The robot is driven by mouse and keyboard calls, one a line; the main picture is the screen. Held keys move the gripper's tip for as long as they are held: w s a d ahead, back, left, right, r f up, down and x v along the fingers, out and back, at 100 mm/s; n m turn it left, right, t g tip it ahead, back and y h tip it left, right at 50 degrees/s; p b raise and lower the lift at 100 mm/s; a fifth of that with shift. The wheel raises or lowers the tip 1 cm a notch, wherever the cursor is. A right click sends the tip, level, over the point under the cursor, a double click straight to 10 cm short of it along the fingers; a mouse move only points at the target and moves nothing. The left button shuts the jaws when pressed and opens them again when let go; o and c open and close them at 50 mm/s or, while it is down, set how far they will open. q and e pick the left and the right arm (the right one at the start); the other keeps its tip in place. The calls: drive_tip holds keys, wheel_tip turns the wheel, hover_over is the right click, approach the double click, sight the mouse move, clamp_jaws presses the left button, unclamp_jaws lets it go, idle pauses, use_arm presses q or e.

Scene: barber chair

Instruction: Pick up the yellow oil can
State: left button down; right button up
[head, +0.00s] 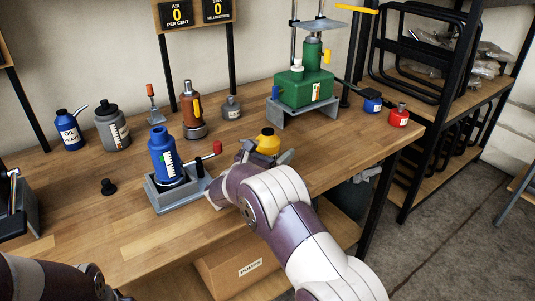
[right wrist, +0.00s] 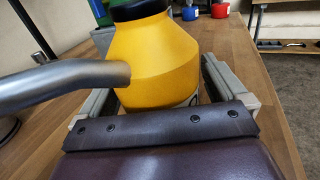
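The yellow oil can (head: 268,142) has a dark cap and a grey spout, and stands upright on the wooden workbench near its front edge. In the right wrist view, the can (right wrist: 160,55) fills the upper middle, and its spout runs off to the left. My right gripper (head: 266,156) is at the can, with one finger on each side of it. In the right wrist view the fingers of this gripper (right wrist: 160,97) are spread with the can between them; firm contact is not visible. The can's lower part is partly hidden. My left gripper is out of view; only part of that arm shows.
Left of the can, a blue bottle (head: 163,153) sits in a grey holder with a red-knobbed lever (head: 217,147). A green device (head: 304,88) stands behind. Blue (head: 372,104) and red (head: 399,115) cans are at the right. Other oil containers (head: 70,132) line the back.

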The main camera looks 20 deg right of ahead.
sight(273, 136)
drive_tip(key=c, duration=1.4)
drive_tip(key=shift+r, duration=0.1)
drive_tip(key=shift+c, duration=0.2)
drive_tip(key=r, duration=0.4)
drive_tip(key=shift+s+d+r, duration=0.15)
drive_tip(key=shift+d+r, duration=0.05)
drive_tip(key=s+d+r+b, duration=0.1)
drive_tip(key=s+d+r, duration=0.5)
drive_tip(key=s+d, duration=0.1)
drive_tip(key=shift+s+d+r+b, duration=0.15)
drive_tip(key=shift+s+r+b, duration=0.15)
drive_tip(key=shift+s, duration=0.45)
